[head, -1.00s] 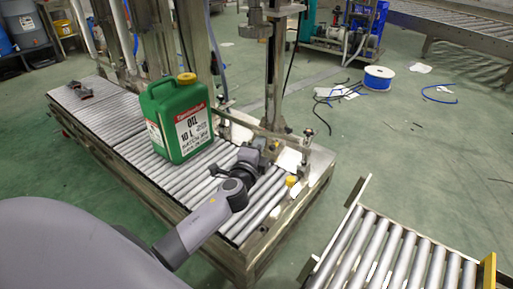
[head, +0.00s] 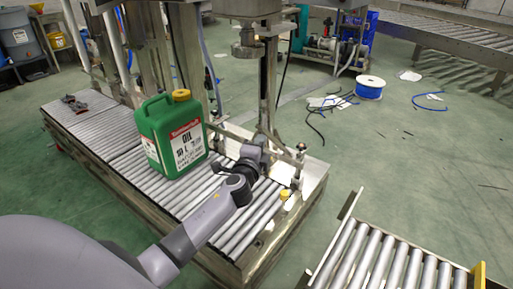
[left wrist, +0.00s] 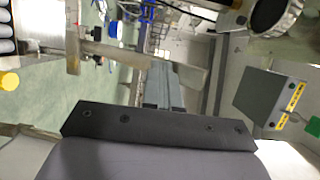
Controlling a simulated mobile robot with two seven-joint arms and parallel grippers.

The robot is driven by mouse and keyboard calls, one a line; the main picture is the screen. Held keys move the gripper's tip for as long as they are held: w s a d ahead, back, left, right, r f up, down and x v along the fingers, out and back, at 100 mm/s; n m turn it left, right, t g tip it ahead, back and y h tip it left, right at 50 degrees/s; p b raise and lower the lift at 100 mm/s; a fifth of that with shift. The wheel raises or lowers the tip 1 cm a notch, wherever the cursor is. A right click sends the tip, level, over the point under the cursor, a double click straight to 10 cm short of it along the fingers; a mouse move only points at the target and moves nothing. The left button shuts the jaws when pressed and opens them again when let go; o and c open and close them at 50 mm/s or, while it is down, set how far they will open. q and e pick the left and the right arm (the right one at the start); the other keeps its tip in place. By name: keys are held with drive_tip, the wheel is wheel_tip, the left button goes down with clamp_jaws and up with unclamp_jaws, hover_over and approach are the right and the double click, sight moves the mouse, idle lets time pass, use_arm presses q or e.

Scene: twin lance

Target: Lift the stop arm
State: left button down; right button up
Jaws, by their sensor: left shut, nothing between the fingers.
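The stop arm, a thin metal bar, (head: 284,156) crosses the roller conveyor near its right end in the head view. In the left wrist view, a pale flat bar (left wrist: 112,52) that looks like it runs across behind my fingers. My left gripper (head: 264,148) is shut and empty at the bar; whether it touches the bar or sits under it is hard to tell. Its closed fingers also show in the left wrist view (left wrist: 164,84). A green oil canister with a yellow cap (head: 172,132) stands upright on the rollers, left of the gripper. My right gripper is out of view.
The roller conveyor (head: 110,135) has a metal frame with upright posts behind it. A yellow knob (head: 285,195) sits on its near right edge. A second roller conveyor (head: 385,265) stands at the lower right, with open floor beyond. A blue cable spool (head: 370,87) lies behind.

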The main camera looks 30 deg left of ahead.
use_arm(q)
drive_tip(key=shift+w+r, duration=0.55)
drive_tip(key=shift+r, duration=0.1)
drive_tip(key=shift+w+r+p, duration=0.3)
drive_tip(key=shift+w+d+r, duration=0.1)
drive_tip(key=shift+w+r, duration=0.6)
drive_tip(key=shift+w, duration=0.25)
drive_tip(key=shift+w+d+r, duration=0.1)
drive_tip(key=shift+w+r, duration=0.6)
drive_tip(key=shift+w, duration=0.2)
drive_tip(key=shift+w+d+r+b, duration=0.1)
drive_tip(key=shift+w+r+b, duration=0.25)
drive_tip(key=shift+w, duration=0.5)
drive_tip(key=shift+w+d+r+b, duration=0.15)
drive_tip(key=shift+w+r, duration=0.25)
drive_tip(key=shift+w, duration=0.4)
drive_tip(key=shift+w+a+r+b, duration=0.1)
drive_tip(key=shift+w+r+b, duration=0.25)
drive_tip(key=shift+w, duration=0.5)
